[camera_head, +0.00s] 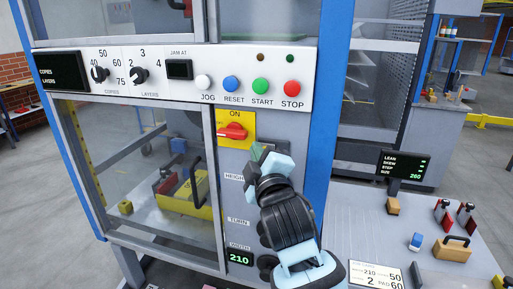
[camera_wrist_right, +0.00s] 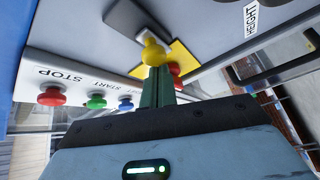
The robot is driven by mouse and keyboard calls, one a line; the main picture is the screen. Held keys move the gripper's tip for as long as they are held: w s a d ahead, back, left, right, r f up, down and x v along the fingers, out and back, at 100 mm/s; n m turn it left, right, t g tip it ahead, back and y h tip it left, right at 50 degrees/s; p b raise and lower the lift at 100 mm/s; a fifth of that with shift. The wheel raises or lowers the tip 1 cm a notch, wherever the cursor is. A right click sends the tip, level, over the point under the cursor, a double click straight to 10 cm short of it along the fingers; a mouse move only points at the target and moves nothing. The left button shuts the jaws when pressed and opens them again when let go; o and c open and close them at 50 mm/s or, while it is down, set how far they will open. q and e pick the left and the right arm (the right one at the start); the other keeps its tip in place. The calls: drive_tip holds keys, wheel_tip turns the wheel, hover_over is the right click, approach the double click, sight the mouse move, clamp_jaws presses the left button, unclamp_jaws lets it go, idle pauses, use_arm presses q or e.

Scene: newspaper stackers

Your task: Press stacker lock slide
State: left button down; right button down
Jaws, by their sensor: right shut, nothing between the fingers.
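My right gripper (camera_head: 262,153) is at the stacker's front panel, just below and right of the red ON switch (camera_head: 232,131) on its yellow plate. In the right wrist view its green fingers (camera_wrist_right: 155,80) are shut together and empty. A yellow ball knob (camera_wrist_right: 153,53) on a short stem shows right at the fingertips, in front of a dark grey plate (camera_wrist_right: 122,18). This looks like the lock slide, but no label on it can be read. Whether the fingers touch the knob, I cannot tell. In the head view my gripper hides the knob. My left gripper is out of view.
A button row with JOG, RESET, START and a red STOP button (camera_head: 292,88) lies above my right gripper. Dark knobs and a 210 display (camera_head: 240,258) are below it. A bench (camera_head: 345,225) with tools stands at the right. A glazed door (camera_head: 150,190) is at the left.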

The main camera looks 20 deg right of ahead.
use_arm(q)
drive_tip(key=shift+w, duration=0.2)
use_arm(e)
drive_tip(key=shift+s, duration=0.1)
drive_tip(key=s+d, duration=0.2)
drive_tip(key=d, duration=0.1)
drive_tip(key=shift+s+d, duration=0.15)
drive_tip(key=shift+d, duration=0.05)
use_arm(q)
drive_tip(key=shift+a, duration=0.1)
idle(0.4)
